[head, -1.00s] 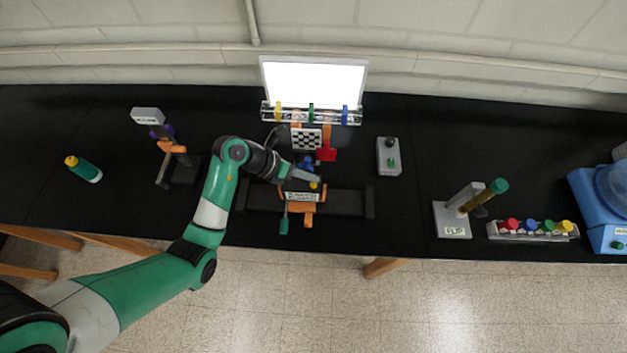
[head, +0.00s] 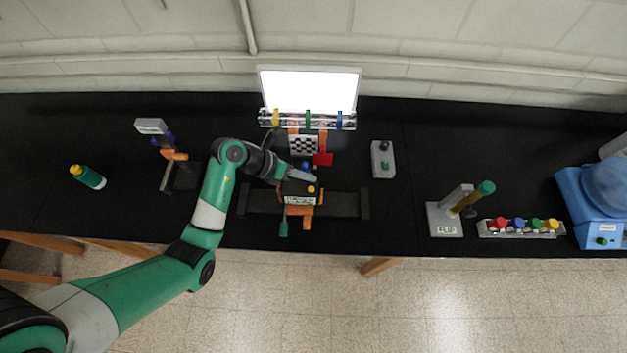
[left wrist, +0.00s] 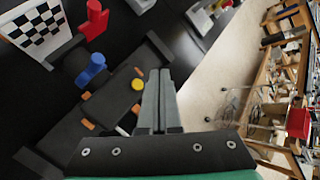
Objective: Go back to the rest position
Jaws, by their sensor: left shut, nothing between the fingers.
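My left gripper (head: 303,176) is shut and empty. It hangs over the dark extrusion frame (head: 343,204) with its orange parts, in the middle of the black table. In the left wrist view my shut fingers (left wrist: 160,85) point forward beside a yellow knob (left wrist: 137,84) and a blue knob (left wrist: 92,68) on the frame. I cannot tell how high the fingers are above it. My right gripper does not show in either view.
Behind the frame stand a checkered board (head: 304,145), a red part (head: 323,159) and a lit white panel (head: 310,88). A grey control box (head: 383,159) lies to the right. A bottle (head: 88,177) and a stand (head: 180,175) are at left. The table between the control box and the grey stand (head: 444,220) is clear.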

